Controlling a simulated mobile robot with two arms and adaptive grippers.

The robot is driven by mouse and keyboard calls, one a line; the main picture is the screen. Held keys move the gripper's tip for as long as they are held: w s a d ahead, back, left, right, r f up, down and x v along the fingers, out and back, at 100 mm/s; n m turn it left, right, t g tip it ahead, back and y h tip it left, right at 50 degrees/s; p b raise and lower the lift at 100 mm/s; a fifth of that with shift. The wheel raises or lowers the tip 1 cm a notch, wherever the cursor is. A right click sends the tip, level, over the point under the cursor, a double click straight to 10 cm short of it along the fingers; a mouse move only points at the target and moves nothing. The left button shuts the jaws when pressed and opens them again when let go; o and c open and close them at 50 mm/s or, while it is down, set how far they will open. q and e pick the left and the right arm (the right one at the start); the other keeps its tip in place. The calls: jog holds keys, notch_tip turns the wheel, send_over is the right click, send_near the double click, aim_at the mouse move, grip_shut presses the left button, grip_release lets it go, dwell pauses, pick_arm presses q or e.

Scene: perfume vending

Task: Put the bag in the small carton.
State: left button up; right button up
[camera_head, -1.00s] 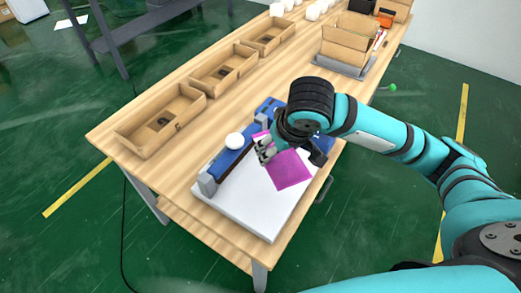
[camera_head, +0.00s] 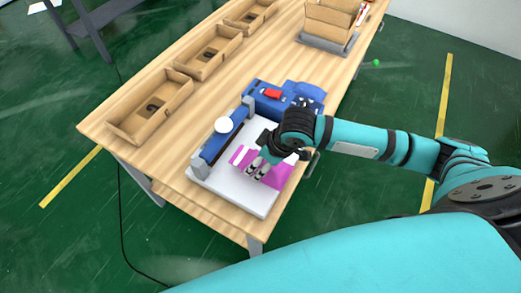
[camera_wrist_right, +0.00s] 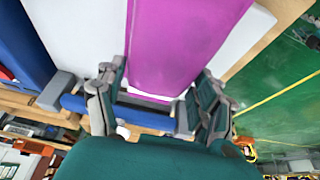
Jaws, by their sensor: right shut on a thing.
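The magenta bag (camera_head: 280,176) lies at the white plate (camera_head: 215,183) of the blue machine, with a pale stripe near its left part. It also shows in the right wrist view (camera_wrist_right: 180,45), running between the fingers. My right gripper (camera_head: 257,169) is shut on the bag, low over the plate; its fingers cover part of the bag. The gripper also shows in the right wrist view (camera_wrist_right: 158,105). An open carton (camera_head: 331,20) with raised flaps stands on a grey tray at the back right. My left gripper is out of view.
Open shallow boxes line the table's left side: a front one (camera_head: 150,108), a middle one (camera_head: 209,53) and a far one (camera_head: 250,14). Bare wood (camera_head: 235,78) lies between boxes and machine.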

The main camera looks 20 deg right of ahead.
jog(key=w, duration=0.1)
jog(key=w+d, duration=0.1)
jog(key=w, duration=0.2)
jog(key=shift+w+d+f+p, duration=0.25)
jog(key=shift+d+f+p, duration=0.05)
notch_tip(320, 180, down, 3)
jog(key=shift+p, duration=0.45)
jog(key=shift+f, duration=0.2)
jog(key=o, duration=1.2)
jog(key=shift+f, duration=0.1)
